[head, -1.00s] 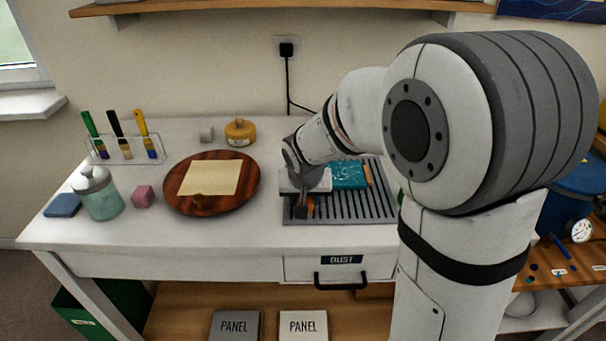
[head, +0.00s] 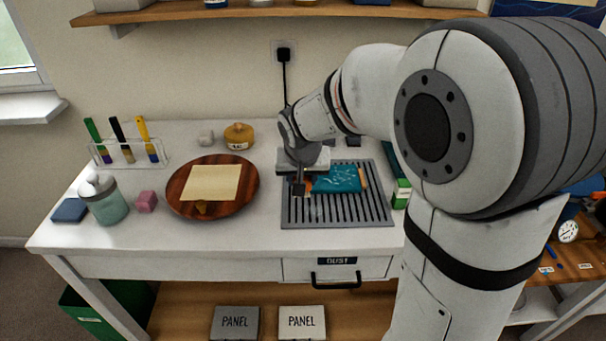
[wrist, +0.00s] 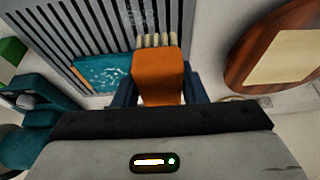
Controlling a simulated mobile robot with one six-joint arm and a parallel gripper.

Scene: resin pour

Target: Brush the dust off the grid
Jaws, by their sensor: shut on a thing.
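The grey slotted grid (head: 335,217) lies on the white bench, right of centre. My gripper (head: 299,190) is over its left part, shut on an orange brush (wrist: 158,72). In the wrist view the brush's pale bristles (wrist: 154,40) point towards the grid bars (wrist: 90,38); I cannot tell whether they touch. Faint pale marks, maybe dust, show on the bars near the bristles. A teal piece with white marks (head: 340,180) lies on the back part of the grid, partly hidden by my gripper, with a tan strip at its right end.
A round wooden board (head: 180,203) with a cream sheet (head: 212,182) is left of the grid. Left of it are a pink block (head: 146,201), a jar (head: 108,203) and a brush rack (head: 130,158). A green-and-white box (head: 401,194) stands right of the grid. A drawer marked DUST (head: 340,268) is below.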

